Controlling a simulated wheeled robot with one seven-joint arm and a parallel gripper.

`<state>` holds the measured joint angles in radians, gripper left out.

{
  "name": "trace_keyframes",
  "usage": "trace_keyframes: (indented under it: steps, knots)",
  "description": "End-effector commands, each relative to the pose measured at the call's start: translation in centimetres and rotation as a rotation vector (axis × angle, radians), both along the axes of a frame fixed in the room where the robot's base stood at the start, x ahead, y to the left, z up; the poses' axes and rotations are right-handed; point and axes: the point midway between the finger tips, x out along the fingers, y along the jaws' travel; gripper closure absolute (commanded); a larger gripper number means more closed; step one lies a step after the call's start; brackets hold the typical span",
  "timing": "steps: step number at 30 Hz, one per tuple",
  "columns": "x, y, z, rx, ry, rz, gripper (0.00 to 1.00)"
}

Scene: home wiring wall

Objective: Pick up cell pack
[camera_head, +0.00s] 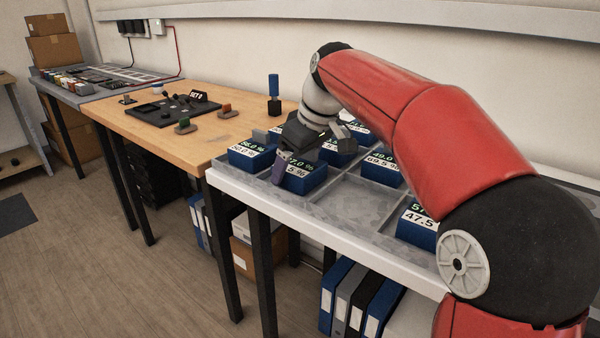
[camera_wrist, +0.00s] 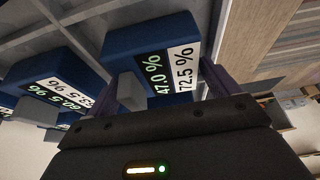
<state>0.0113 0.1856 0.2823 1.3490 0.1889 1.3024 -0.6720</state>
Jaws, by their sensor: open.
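Several blue cell packs with percentage labels sit in a grey divided tray. The pack reading 47.0 % and 72.5 % (camera_wrist: 152,40) is directly ahead of my gripper (camera_wrist: 172,92) in the wrist view, with one purple finger near each side of its near end. A grey block on that pack shows near the left finger. In the head view, a pack at the tray's front (camera_head: 308,180) is partly covered by my gripper, with one purple finger at its left end. My gripper is open. I cannot tell whether the fingers touch the pack.
Neighbouring packs stand close by, including one reading 60.5 % (camera_wrist: 55,80) and one at the left (camera_head: 250,156). The tray (camera_head: 350,205) has bare compartments at its front. A wooden table (camera_head: 150,125) with a dark fixture and a blue-topped post (camera_head: 273,90) adjoins on the left.

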Motion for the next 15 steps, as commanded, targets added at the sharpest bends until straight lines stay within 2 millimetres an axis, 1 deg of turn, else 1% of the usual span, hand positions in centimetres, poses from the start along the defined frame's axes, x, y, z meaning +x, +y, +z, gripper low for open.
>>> trace_keyframes:
  steps: [4, 13, 15]
  knots:
    - [-0.01, 0.01, 0.05, 0.0, 0.0, 0.0, 0.13]
    - [-0.02, 0.0, 0.08, 0.001, -0.001, 0.0, 0.52]
    - [-0.02, 0.0, 0.14, 0.001, -0.002, 0.0, 0.53]
